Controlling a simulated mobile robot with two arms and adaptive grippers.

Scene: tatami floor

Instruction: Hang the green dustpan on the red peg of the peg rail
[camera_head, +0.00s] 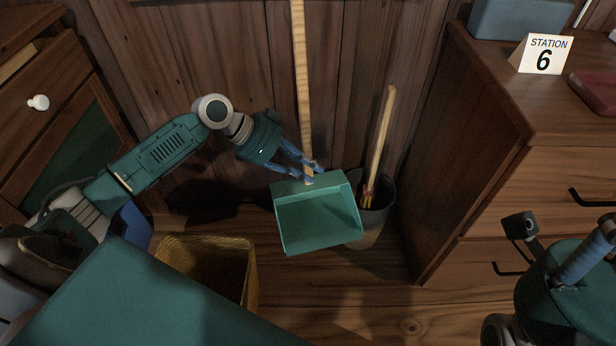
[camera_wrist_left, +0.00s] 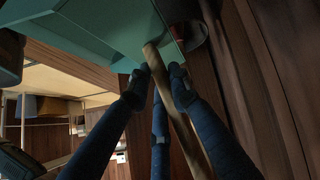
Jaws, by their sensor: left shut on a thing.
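The green dustpan (camera_head: 318,220) hangs in the air in front of the wooden wall, its tray facing up towards the head camera. Its long wooden handle (camera_head: 301,80) rises out of the top of the head view. My left gripper (camera_head: 311,172) is shut on the handle just above the tray. In the left wrist view the fingers (camera_wrist_left: 160,78) close around the handle (camera_wrist_left: 180,105), with the green tray (camera_wrist_left: 110,28) beyond them. My right gripper (camera_head: 588,258) is partly in view at the lower right, its opening unclear. The peg rail and red peg are not in view.
A dark bin (camera_head: 372,232) holding a wooden stick stands close behind the dustpan. A wicker basket (camera_head: 248,270) is on the floor to its left. A drawer cabinet (camera_head: 480,130) with a "STATION 6" card (camera_head: 541,54) stands right, another cabinet (camera_head: 40,125) left.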

